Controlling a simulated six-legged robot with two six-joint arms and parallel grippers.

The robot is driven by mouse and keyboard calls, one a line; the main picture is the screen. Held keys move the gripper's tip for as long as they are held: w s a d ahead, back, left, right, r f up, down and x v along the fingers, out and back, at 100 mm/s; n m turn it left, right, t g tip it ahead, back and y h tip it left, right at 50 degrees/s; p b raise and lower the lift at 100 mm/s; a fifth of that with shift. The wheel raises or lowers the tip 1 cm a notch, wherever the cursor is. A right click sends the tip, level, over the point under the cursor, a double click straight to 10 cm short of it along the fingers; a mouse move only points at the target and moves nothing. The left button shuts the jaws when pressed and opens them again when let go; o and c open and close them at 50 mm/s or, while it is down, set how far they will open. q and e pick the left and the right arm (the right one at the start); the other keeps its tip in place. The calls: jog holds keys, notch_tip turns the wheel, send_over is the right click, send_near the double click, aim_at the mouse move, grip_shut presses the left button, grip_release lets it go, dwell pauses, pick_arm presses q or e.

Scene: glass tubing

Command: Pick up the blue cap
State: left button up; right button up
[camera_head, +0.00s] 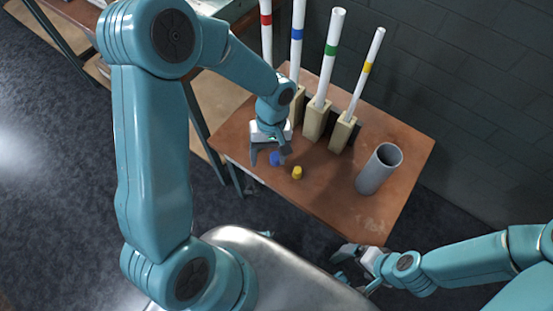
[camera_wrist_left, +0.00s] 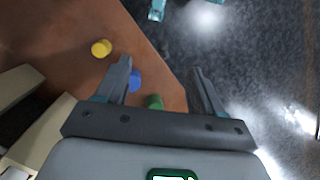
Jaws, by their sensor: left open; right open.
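The blue cap (camera_head: 275,158) is on the brown table, low between the fingers of my left gripper (camera_head: 270,157) in the head view. In the left wrist view the blue cap (camera_wrist_left: 136,80) shows beside the inner side of the left-hand finger, partly hidden by it. My left gripper (camera_wrist_left: 160,68) is open and points down, with nothing held. I cannot tell whether a finger touches the cap. My right gripper (camera_head: 347,268) is open and empty, off the table's front edge.
A yellow cap (camera_head: 297,172) sits close by on the table (camera_head: 330,190). A green cap (camera_wrist_left: 154,101) shows in the wrist view. Several tall banded tubes stand in wooden blocks (camera_head: 316,118) behind. A grey open cylinder (camera_head: 378,170) stands at right.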

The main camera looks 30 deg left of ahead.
pick_arm(q)
jog(key=w+a+r+t+b, duration=0.2)
jog(key=w+r+t, duration=0.1)
jog(key=w+r, duration=0.2)
jog(key=b, duration=0.1)
send_over(276, 155)
jog(key=shift+y, duration=0.3)
jog(key=f, duration=0.9)
jog(key=shift+s+a, duration=0.15)
jog(key=shift+s, duration=0.2)
jog(key=f, duration=0.4)
jog(key=f+b, duration=0.1)
jog(key=f, duration=0.1)
jog(key=shift+w+f, duration=0.1)
jog(key=shift+w, duration=0.2)
jog(key=c, duration=1.1)
pick_arm(e)
notch_tip(276, 155, down, 5)
jog(key=shift+f, duration=0.15)
